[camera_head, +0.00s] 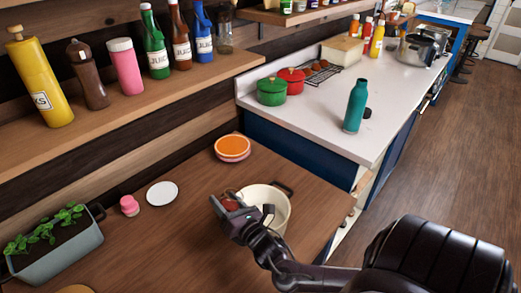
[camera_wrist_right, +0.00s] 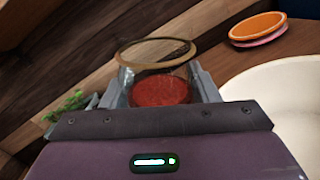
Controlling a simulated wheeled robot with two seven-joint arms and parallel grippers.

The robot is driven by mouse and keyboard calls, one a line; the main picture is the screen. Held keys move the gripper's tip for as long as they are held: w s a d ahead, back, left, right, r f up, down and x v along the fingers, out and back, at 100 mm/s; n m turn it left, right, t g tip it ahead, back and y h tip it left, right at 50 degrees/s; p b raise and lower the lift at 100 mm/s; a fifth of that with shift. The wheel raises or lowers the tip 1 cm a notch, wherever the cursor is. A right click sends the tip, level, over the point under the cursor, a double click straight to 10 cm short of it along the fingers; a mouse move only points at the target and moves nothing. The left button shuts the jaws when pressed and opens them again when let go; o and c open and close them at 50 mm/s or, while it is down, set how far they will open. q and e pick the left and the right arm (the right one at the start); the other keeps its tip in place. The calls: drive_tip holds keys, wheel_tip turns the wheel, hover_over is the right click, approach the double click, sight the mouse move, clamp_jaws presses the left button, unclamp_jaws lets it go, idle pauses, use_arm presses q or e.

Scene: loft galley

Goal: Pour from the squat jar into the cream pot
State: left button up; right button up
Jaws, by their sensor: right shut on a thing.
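The squat jar (camera_wrist_right: 158,78) is clear glass with a brown rim and red contents. It sits between the fingers of my right gripper (camera_head: 229,204), which is shut on it. In the head view the gripper mostly hides the jar, and only a little red shows. The red lies low in the jar; its exact tilt is hard to tell. The cream pot (camera_head: 283,207) stands on the wooden counter with a dark handle, just right of the gripper, which overlaps its left side. Its pale side also shows at the right of the wrist view (camera_wrist_right: 285,95). My left gripper is not in view.
Stacked orange and pink plates (camera_head: 232,146) lie behind the pot. A white disc (camera_head: 162,193), a small pink container (camera_head: 129,206) and a planter (camera_head: 58,245) are to the left. A bottle shelf (camera_head: 160,95) runs above. Bare counter lies left of the gripper.

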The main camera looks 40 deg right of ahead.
drive_tip(key=shift+d+f+m+b, duration=0.15)
drive_tip(key=shift+f+m+b, duration=0.15)
drive_tip(key=shift+f, duration=0.05)
drive_tip(key=shift+d+r, duration=0.1)
drive_tip(key=shift+r, duration=0.3)
drive_tip(key=shift+s+d+r+m+b, duration=0.15)
drive_tip(key=shift+d+r+m+b, duration=0.2)
drive_tip(key=shift+m, duration=0.65)
drive_tip(key=shift+r+m+h+b, duration=0.3)
drive_tip(key=shift+m+b, duration=0.25)
drive_tip(key=shift+m, duration=0.25)
drive_tip(key=shift+f+m+b, duration=0.25)
drive_tip(key=shift+m+b, duration=0.05)
drive_tip(key=shift+b, duration=0.2)
drive_tip(key=shift+f+m+b, duration=0.1)
drive_tip(key=shift+m+b, duration=0.4)
drive_tip(key=shift+b, duration=0.15)
drive_tip(key=shift+m, duration=0.3)
drive_tip(key=shift+r, duration=0.25)
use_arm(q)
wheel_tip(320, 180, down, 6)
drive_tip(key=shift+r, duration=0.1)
